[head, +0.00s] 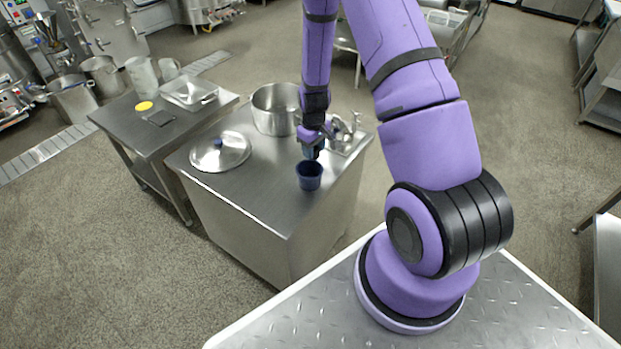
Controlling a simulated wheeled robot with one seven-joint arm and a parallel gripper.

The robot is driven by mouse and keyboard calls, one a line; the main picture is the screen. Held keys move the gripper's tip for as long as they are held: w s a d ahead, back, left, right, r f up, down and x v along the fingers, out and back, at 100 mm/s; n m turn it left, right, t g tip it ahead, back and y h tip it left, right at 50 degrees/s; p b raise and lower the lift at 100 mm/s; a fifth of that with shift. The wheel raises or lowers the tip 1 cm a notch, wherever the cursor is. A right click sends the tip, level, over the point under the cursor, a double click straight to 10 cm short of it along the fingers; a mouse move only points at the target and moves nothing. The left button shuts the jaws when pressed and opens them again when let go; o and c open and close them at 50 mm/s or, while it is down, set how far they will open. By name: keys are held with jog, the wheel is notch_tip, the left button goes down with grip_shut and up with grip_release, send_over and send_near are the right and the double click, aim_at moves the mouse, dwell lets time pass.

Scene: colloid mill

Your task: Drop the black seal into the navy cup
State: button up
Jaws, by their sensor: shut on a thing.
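The navy cup (309,178) stands upright near the front right of the steel cabinet top, its mouth open upward. My gripper (312,156) points down just above and behind the cup's rim in the head view. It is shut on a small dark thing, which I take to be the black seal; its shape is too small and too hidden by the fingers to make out. I cannot tell whether the fingertips are directly over the cup's mouth. I cannot see into the bottom of the cup.
A steel pot (276,108) stands behind the cup, and a domed lid (220,151) lies to its left. A tray with metal parts (346,134) is close right of my gripper. A lower side table (125,118) stands left. The cabinet top's front is clear.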

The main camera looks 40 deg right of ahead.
jog(key=o, duration=1)
notch_tip(320, 180, up, 11)
jog(key=shift+f, duration=0.1)
dwell(0.3)
